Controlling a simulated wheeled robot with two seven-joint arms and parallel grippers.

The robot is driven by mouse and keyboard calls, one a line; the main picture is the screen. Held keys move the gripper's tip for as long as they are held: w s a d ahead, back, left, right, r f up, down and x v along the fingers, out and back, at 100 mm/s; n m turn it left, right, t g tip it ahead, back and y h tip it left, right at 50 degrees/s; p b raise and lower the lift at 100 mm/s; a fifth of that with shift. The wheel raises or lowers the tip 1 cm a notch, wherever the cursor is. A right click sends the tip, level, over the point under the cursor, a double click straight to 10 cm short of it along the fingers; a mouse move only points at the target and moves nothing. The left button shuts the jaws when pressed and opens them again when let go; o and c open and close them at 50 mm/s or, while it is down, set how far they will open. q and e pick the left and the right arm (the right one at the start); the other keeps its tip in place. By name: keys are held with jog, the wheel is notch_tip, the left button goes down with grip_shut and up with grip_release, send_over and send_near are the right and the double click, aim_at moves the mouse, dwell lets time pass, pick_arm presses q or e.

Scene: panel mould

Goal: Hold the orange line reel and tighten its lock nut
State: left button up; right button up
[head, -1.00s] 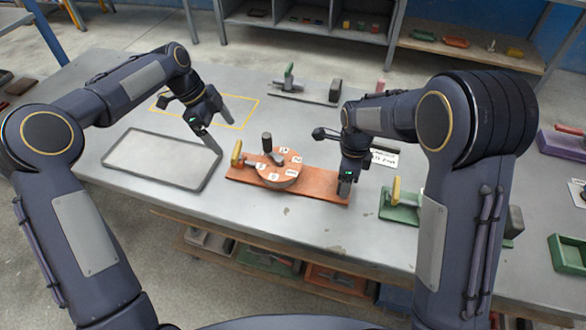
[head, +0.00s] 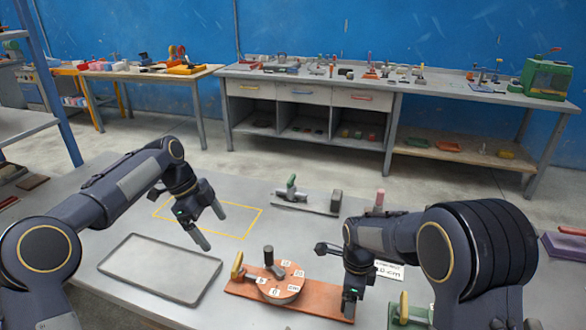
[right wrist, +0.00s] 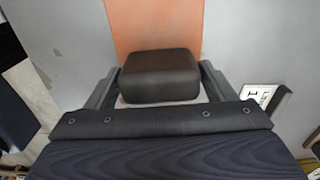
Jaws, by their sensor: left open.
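The orange line reel is a long orange base plate (head: 324,301) on the table, with a round drum (head: 283,287) carrying white labels. A dark upright knob with an arm (head: 269,258) sits on the drum. A yellow piece (head: 237,265) stands at the plate's left end. I cannot tell which part is the lock nut. My left gripper (head: 211,229) is open and empty, above the table to the upper left of the reel. My right gripper (head: 350,303) is at the plate's right end. In the right wrist view its fingers close on both sides of a dark block (right wrist: 160,76) there.
A grey tray (head: 127,279) lies left of the reel. A yellow outline (head: 240,236) marks the table behind it. A green-handled device (head: 291,190) lies farther back, a white card (head: 390,270) and a green device (head: 405,315) to the right.

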jog(key=shift+o, duration=1.2)
